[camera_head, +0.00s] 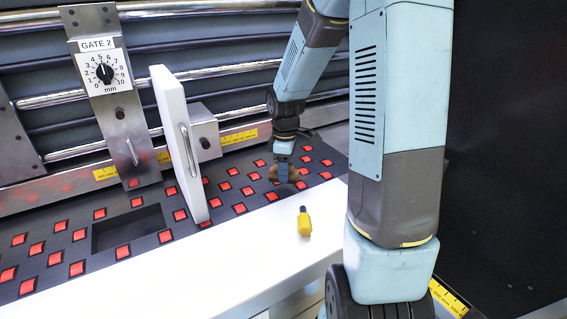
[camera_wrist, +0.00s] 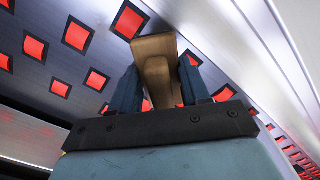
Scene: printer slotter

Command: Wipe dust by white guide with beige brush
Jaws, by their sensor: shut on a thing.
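My gripper (camera_head: 283,172) points down over the dark panel of red squares, to the right of the white guide. In the wrist view, its two blue fingers are shut on the beige brush (camera_wrist: 154,48), which stands out between them. The brush looks brown in the head view (camera_head: 293,175), where it is small and partly hidden by the fingers. I cannot tell whether it touches the panel. The white guide (camera_head: 178,140) is a tall upright plate with a metal handle, standing across the panel, apart from my gripper. I cannot make out any dust.
A dark rectangular recess (camera_head: 128,229) is left of the guide. A metal bracket labelled GATE 2 (camera_head: 103,85), with a dial, and a rail with yellow rulers stand behind. Panel between guide and gripper is clear.

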